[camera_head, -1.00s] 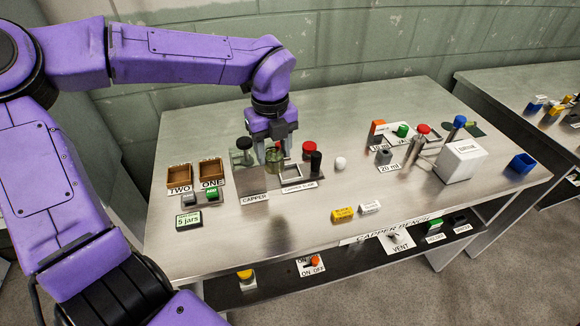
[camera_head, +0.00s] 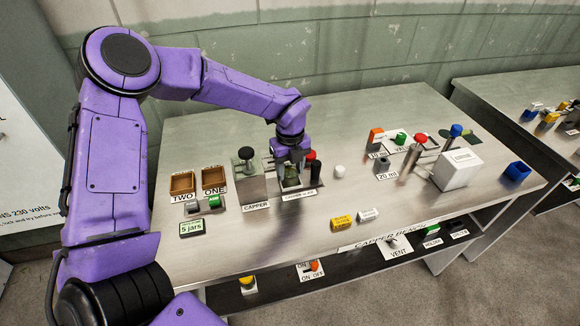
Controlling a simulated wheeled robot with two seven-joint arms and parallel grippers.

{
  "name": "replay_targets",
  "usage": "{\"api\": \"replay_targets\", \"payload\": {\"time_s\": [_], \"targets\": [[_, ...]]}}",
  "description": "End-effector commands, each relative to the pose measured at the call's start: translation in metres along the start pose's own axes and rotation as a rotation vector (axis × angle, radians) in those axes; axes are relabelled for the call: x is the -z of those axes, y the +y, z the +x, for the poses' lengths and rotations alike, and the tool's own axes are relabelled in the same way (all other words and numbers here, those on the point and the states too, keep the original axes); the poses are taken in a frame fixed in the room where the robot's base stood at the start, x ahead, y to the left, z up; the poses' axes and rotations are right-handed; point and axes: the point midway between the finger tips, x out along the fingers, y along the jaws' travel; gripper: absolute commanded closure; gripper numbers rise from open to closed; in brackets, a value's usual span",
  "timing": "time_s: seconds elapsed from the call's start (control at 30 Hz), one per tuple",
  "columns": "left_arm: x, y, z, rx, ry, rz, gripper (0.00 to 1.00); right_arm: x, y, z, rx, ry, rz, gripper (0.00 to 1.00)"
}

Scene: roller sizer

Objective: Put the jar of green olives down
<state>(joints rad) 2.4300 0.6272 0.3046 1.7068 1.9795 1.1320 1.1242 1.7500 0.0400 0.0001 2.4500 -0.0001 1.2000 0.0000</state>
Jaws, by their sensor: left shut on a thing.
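My left gripper (camera_head: 291,169) points down at the back left of the bench and is shut on the jar of green olives (camera_head: 291,178). The jar is small, greenish and upright, and the fingers partly cover it. It is at the small labelled frame (camera_head: 299,193) right of the capper (camera_head: 249,187). I cannot tell whether its base touches the frame. My right gripper is not in view.
A red-topped item and a black cylinder (camera_head: 316,171) stand close on the right of the gripper. Two brown trays (camera_head: 182,184) lie to the left. A white knob (camera_head: 339,171) is further right.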

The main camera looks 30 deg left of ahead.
Motion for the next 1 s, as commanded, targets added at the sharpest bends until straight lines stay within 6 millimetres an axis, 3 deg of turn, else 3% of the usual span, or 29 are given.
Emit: {"api": "replay_targets", "payload": {"time_s": [0.13, 0.17, 0.2, 0.23, 0.47, 0.63, 1.0], "targets": [[0.000, 0.000, 0.005, 0.000, 0.001, -0.001, 0.83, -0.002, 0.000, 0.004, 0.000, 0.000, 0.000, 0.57], [0.000, 0.000, 0.004, 0.000, 0.001, -0.001, 0.42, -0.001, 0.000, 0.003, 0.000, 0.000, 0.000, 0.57], [0.000, 0.000, 0.003, 0.000, 0.001, 0.000, 0.29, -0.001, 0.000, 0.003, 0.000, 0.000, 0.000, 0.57], [0.000, 0.000, 0.003, 0.000, 0.001, 0.000, 0.23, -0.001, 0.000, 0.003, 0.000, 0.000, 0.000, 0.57], [0.000, 0.000, 0.003, -0.001, 0.001, 0.000, 0.23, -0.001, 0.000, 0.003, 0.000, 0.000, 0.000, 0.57], [0.000, -0.001, -0.009, 0.002, -0.001, -0.001, 0.23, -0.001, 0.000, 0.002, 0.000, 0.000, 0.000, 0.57], [0.000, 0.000, -0.099, 0.003, -0.001, -0.002, 0.23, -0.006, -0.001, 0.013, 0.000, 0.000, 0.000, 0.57]]}}
